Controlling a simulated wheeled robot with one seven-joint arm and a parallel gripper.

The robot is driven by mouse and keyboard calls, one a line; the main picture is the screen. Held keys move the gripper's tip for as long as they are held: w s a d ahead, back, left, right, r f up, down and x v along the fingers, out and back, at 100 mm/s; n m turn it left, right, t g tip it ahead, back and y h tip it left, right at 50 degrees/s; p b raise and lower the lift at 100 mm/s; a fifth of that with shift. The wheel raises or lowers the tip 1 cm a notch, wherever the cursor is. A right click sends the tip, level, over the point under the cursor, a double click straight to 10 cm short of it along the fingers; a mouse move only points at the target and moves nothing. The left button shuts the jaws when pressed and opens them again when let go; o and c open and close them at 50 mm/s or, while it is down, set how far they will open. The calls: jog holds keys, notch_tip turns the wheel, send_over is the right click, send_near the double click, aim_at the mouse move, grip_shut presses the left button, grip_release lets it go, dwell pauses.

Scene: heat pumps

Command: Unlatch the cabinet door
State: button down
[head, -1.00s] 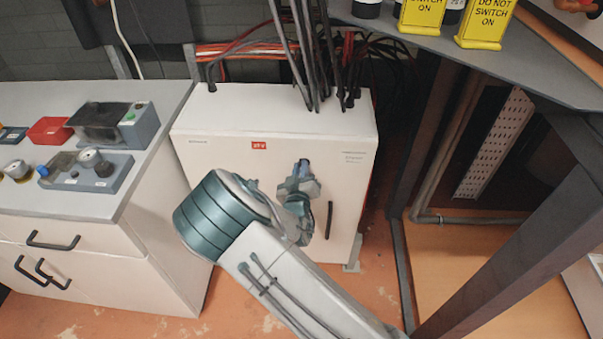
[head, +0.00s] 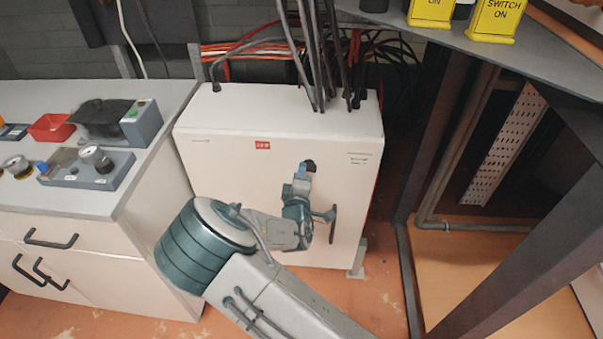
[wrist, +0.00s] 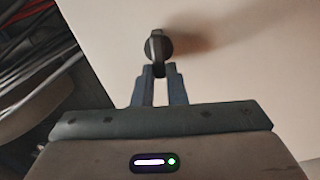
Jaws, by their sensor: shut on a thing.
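The white cabinet (head: 225,165) stands in the middle of the head view, with its door shut. The wrist view shows a black latch (wrist: 158,46) with a round base and a narrow lever on the pale door. My gripper (wrist: 159,82) is shut on the lever's near end, with one finger on either side.
Several cables (head: 318,60) run into the cabinet's top. A counter with drawers (head: 90,240) stands close on the left. A dark table frame (head: 500,250) stands on the right, with yellow signs (head: 494,20) on its top. Orange floor shows in front.

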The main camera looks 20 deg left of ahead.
jog(key=shift+a+f+n, duration=0.1)
jog(key=shift+f+n, duration=0.05)
jog(key=shift+n, duration=0.85)
jog(key=c, duration=1.5)
grip_release()
jog(key=shift+o, duration=0.2)
jog(key=shift+s, duration=0.1)
jog(key=v, duration=1.3)
jog(key=shift+s+d, duration=0.2)
jog(key=shift+s, duration=0.1)
